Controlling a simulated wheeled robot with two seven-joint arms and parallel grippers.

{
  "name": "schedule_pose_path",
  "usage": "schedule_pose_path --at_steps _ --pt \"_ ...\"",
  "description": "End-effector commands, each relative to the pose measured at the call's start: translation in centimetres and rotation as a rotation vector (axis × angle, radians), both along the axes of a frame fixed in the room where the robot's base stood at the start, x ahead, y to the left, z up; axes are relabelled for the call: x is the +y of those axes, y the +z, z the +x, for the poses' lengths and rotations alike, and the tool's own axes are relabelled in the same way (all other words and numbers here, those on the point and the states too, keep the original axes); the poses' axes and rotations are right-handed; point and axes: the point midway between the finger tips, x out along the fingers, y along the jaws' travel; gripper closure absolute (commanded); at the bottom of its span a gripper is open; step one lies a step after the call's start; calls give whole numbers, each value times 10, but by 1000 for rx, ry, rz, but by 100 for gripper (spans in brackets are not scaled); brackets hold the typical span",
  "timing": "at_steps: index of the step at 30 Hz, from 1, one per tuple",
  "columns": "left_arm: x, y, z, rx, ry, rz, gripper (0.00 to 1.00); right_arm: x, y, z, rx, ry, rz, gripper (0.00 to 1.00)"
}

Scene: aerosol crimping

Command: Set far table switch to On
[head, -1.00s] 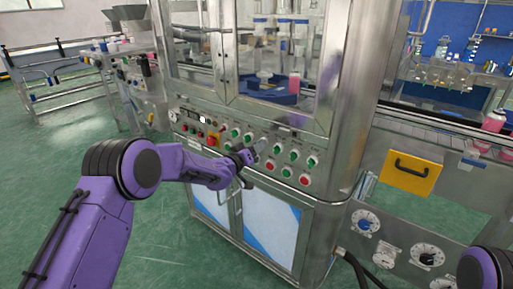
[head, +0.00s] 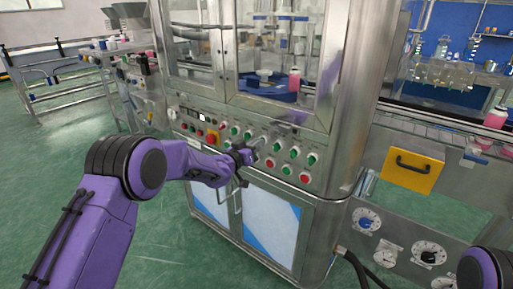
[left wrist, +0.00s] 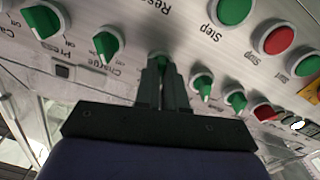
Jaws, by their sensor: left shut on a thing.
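The control panel (head: 222,135) is on the front of the steel machine, with rows of green switches, buttons and labels. My left gripper (head: 253,149) is at the middle of this panel. In the left wrist view its two dark fingers (left wrist: 163,82) are shut on a green switch (left wrist: 160,56), of which only a small part shows. The fingers hide its setting, and I cannot read its label. Similar green switches flank it: one marked Charge (left wrist: 107,43) to the left and another (left wrist: 203,85) to the right. My right gripper is not in view.
Round green buttons (left wrist: 236,9) and a red button (left wrist: 280,40) sit close by on the panel. A red emergency knob (head: 212,137) is at its left. Cabinet doors (head: 270,222) lie below, glass doors above. Open green floor is at left.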

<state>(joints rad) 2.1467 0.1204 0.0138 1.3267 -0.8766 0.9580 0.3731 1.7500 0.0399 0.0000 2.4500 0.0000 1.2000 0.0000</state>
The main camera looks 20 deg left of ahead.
Motion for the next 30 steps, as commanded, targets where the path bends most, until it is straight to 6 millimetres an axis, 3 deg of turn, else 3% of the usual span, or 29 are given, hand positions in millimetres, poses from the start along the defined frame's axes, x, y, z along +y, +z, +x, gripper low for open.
schedule_pose_path --at_steps 18,30 --pt "-1 -3 0 -190 0 523 100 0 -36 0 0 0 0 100" --pt "-1 -1 0 -259 0 711 100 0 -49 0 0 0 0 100"
